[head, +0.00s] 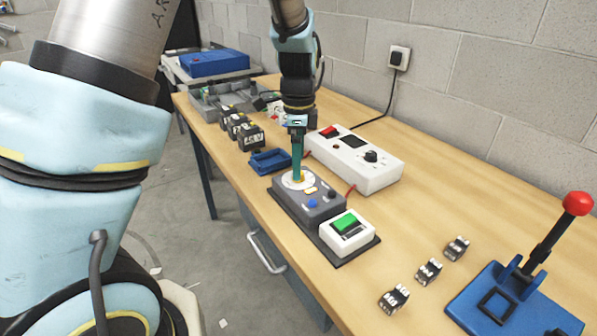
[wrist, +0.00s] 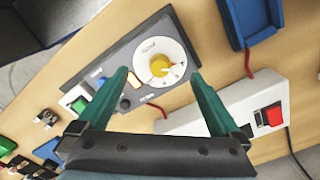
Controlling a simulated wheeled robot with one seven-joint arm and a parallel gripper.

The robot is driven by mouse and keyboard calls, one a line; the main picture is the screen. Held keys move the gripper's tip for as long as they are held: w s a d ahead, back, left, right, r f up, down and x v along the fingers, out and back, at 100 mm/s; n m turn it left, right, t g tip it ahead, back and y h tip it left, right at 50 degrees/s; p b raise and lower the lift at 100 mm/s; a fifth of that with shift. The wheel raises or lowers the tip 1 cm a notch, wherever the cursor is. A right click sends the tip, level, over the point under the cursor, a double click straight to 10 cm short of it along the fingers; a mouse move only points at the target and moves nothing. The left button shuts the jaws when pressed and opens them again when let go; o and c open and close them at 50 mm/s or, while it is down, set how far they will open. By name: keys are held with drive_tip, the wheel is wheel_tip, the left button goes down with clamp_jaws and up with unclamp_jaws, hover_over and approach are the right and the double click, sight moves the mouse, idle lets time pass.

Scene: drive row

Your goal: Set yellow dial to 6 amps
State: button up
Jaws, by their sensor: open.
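The yellow dial (wrist: 159,66) sits on a round white scale plate on a dark grey control box (head: 287,203). In the wrist view the dial shows between my fingers, with a small red mark on its right side; the scale figures are too small to read. My gripper (wrist: 158,76) is open, with one green finger on each side of the dial; I cannot tell whether they touch it. In the head view my gripper (head: 297,178) points down over the white plate and hides most of the dial.
The grey box also carries a blue knob (head: 312,204) and a black knob. A white box with a green button (head: 345,223) stands beside it. Behind is a white power supply (head: 368,174) with red wires. A blue tray (head: 270,161) lies close by. A blue lever press (head: 525,300) stands front right.

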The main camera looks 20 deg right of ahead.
drive_tip(key=shift+f+b, duration=0.8)
drive_tip(key=shift+f, duration=0.4)
